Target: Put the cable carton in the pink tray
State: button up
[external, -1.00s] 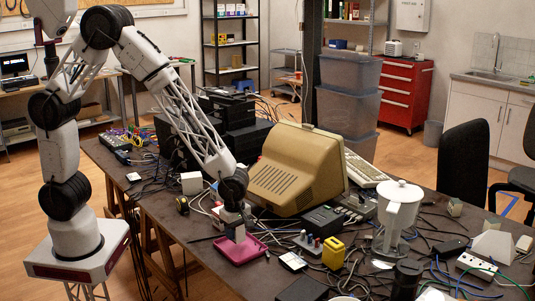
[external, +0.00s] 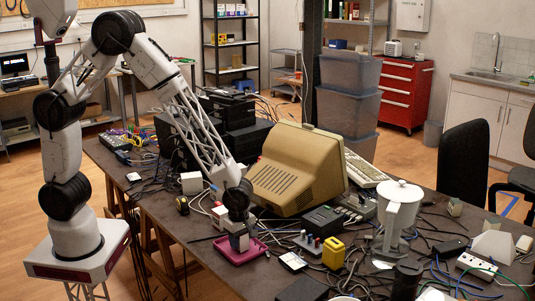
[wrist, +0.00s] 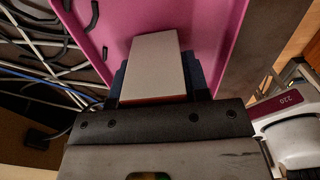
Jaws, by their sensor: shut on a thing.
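The cable carton (wrist: 155,65) is a pale box with an orange-brown lower edge, seen between my fingers in the wrist view. In the external view the carton (external: 239,243) shows small and pale under my gripper. My gripper (external: 238,232) is shut on it. In the wrist view my gripper (wrist: 158,80) has dark fingers on both sides of the carton. The pink tray (external: 259,246) lies on the table, and the carton is over its area. The tray floor (wrist: 210,25) shows behind the carton in the wrist view. I cannot tell whether the carton touches the tray.
A beige monitor (external: 298,170) stands close behind the tray. Cables (wrist: 45,60) run along the tray's left side in the wrist view. The table's front edge is close.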

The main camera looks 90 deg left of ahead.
jog(key=shift+f, duration=0.15)
jog(key=o, duration=1.1)
jog(key=shift+r, duration=6.1)
